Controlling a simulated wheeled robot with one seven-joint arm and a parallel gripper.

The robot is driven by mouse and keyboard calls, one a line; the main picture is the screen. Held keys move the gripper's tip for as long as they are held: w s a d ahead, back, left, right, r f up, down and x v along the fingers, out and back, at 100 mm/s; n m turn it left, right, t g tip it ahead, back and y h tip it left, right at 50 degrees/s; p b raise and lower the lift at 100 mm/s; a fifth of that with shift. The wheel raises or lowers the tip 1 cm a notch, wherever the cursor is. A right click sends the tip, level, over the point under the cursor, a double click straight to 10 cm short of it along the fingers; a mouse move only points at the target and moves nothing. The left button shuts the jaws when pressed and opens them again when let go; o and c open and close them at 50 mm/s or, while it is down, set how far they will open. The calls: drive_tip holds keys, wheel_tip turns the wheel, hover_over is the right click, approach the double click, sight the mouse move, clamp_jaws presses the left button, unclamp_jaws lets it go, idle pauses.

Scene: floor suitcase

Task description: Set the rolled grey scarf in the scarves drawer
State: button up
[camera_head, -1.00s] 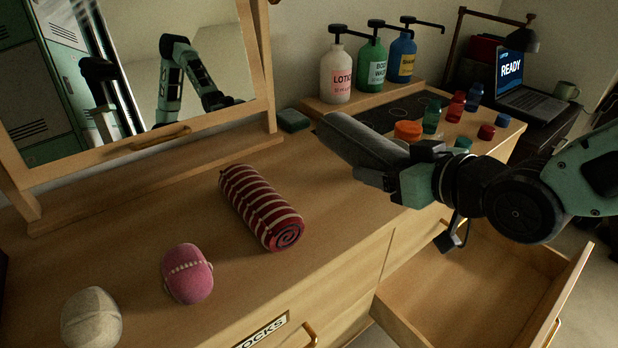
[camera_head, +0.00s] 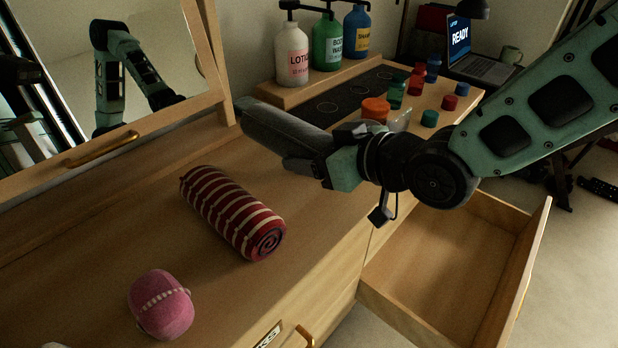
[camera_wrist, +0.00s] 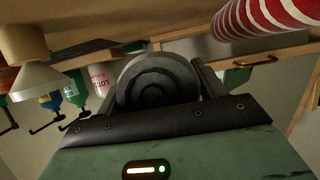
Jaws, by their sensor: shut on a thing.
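The rolled grey scarf (camera_head: 290,132) is held in my gripper (camera_head: 312,160) above the dresser top. In the wrist view, the spiral end of the grey scarf (camera_wrist: 158,84) sits between the two fingers. My gripper is shut on it. An open, empty drawer (camera_head: 445,255) sticks out from the dresser front at the lower right, below and to the right of my gripper. No label on this drawer shows.
A red-and-white striped roll (camera_head: 233,212) and a pink rolled item (camera_head: 160,304) lie on the dresser top. Another drawer has a partly visible label (camera_head: 268,336). Pump bottles (camera_head: 327,42), small coloured caps and bottles (camera_head: 396,92), and a mirror (camera_head: 150,70) stand behind.

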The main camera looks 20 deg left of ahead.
sight(316, 194)
drive_tip(key=shift+f, duration=2.8)
drive_tip(key=shift+f+b, duration=0.2)
drive_tip(key=shift+b, duration=0.15)
drive_tip(key=o, duration=1)
drive_tip(key=shift+o, duration=0.2)
drive_tip(key=shift+p, duration=0.3)
drive_tip(key=b+v, duration=0.8)
drive_tip(key=v, duration=0.9)
drive_tip(key=shift+d, duration=0.25)
